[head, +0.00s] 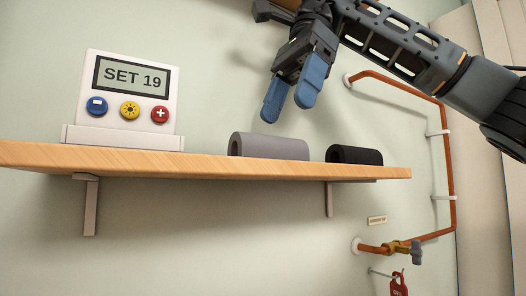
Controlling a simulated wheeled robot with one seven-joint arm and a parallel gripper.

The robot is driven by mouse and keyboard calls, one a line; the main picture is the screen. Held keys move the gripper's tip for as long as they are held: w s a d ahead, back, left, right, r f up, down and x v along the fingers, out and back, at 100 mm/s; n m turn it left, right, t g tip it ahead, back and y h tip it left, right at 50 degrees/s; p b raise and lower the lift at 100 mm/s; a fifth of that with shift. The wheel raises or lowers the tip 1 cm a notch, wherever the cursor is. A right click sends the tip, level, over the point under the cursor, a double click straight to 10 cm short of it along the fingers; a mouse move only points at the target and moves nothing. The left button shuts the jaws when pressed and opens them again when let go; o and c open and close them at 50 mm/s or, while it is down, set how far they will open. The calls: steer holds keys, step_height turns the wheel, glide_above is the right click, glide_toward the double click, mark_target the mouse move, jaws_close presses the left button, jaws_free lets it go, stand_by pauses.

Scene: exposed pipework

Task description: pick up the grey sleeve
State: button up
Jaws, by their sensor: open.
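The grey sleeve (272,147) lies on its side on the wooden shelf (200,163), right of the middle. Its round end faces left and its far side is hidden. My gripper (289,105) hangs above the grey sleeve in the head view, with its blue fingertips apart and pointing down. It is open and empty, and I see a gap between the fingertips and the sleeve. How far they are apart in depth I cannot tell.
A black sleeve (354,155) lies right of the grey one, near the shelf's right end. A control panel (127,95) reading SET 19 stands at left. A copper pipe (449,170) with a valve (398,247) and a red tag (398,285) runs along the wall at right.

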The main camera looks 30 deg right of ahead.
mark_target(271, 137)
steer(key=shift+w+x, duration=0.1)
steer(key=shift+x, duration=1.55)
steer(key=shift+w+x, duration=0.15)
steer(key=shift+x, duration=1.55)
steer(key=shift+a, duration=0.1)
steer(key=c, duration=1.1)
steer(key=shift+r, duration=0.1)
